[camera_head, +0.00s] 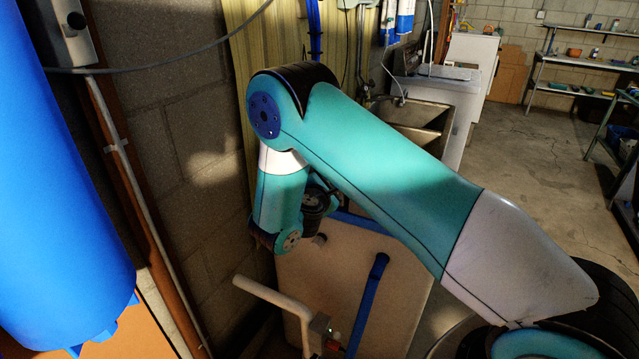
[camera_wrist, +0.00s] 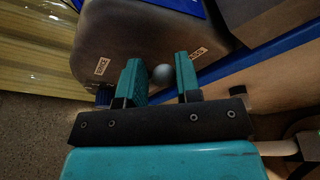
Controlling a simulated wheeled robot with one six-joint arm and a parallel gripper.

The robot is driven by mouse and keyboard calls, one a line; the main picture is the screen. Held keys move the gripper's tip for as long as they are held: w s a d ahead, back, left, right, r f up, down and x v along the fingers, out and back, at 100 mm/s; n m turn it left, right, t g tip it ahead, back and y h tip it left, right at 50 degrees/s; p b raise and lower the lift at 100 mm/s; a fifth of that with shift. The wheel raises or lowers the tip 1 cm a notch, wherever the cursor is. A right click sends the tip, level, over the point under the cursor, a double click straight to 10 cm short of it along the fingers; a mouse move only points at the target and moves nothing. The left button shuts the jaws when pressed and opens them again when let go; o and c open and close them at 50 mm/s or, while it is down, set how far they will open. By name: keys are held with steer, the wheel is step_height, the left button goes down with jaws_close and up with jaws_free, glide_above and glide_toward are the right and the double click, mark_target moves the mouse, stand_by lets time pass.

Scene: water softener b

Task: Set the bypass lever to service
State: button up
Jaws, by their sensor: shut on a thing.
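In the wrist view the bypass lever shows as a round grey knob (camera_wrist: 163,74) in front of a dark rounded valve housing (camera_wrist: 130,35). A SERVICE label (camera_wrist: 102,66) is on the housing to the left of the knob, and a second label (camera_wrist: 197,54), seemingly BYPASS, is to its right. The knob lies between the two labels, a little nearer the right one. My gripper (camera_wrist: 160,78) has one teal finger on each side of the knob and is shut on the lever. The exact contact and the lever's stem are hard to see. In the head view my arm hides the lever and gripper.
A pale tank (camera_head: 345,280) with a blue pipe (camera_head: 370,300) stands below my arm. A white pipe (camera_head: 270,295) is in front of it. A large blue cylinder (camera_head: 60,190) is at the left, beside the block wall. Open floor (camera_head: 540,150) lies to the right.

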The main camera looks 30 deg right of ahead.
steer(key=shift+a, duration=0.15)
steer(key=shift+c, duration=0.2)
steer(key=shift+w+a+r, duration=0.1)
steer(key=shift+a+r, duration=0.1)
steer(key=shift+r, duration=0.05)
steer(key=shift+w+a+r+p, duration=0.15)
steer(key=shift+r+p, duration=0.25)
steer(key=shift+p, duration=0.05)
steer(key=shift+w+a+r+p, duration=0.15)
steer(key=shift+r+p, duration=0.25)
steer(key=shift+c, duration=0.4)
steer(key=shift+r, duration=0.1)
steer(key=shift+d, duration=0.15)
steer(key=shift+w+a+r+p, duration=0.2)
steer(key=shift+w+r+p, duration=0.15)
steer(key=shift+r, duration=0.15)
steer(key=shift+w+a+r+p, duration=0.15)
steer(key=shift+w+r+p, duration=0.2)
steer(key=shift+r, duration=0.1)
